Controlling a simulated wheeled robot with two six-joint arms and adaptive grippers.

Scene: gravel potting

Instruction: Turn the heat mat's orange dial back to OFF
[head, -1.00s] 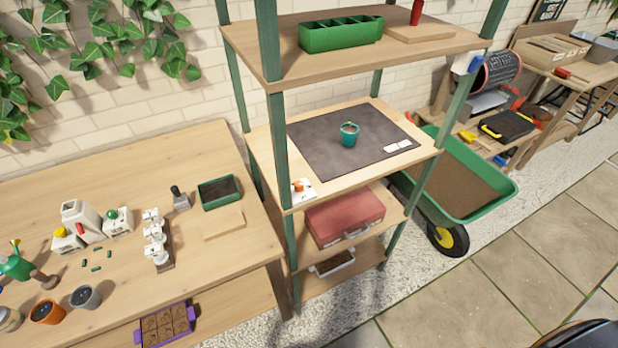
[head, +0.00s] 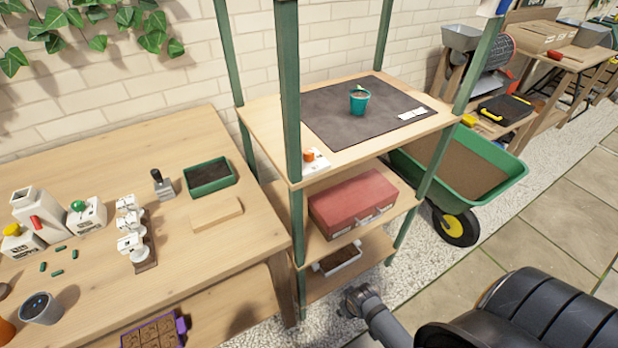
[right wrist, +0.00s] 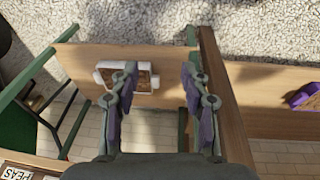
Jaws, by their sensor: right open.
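The orange dial (head: 309,156) sits on a small white control box (head: 316,164) at the front left corner of the shelf, close to a green post. Its setting is too small to read. The dark grey heat mat (head: 330,121) lies flat on the same shelf. A teal pot (head: 359,104) with a small seedling stands on it. My right gripper (right wrist: 158,72) is open and empty in the right wrist view, above the lower shelves. The dial does not show in that view. My left gripper is not in view.
Green posts (head: 287,90) frame the shelves. Below are a red case (head: 352,203) and a white tray (head: 338,259), which also shows in the right wrist view (right wrist: 104,78). A potting bench (head: 215,270) stands left, a green wheelbarrow (head: 500,185) right.

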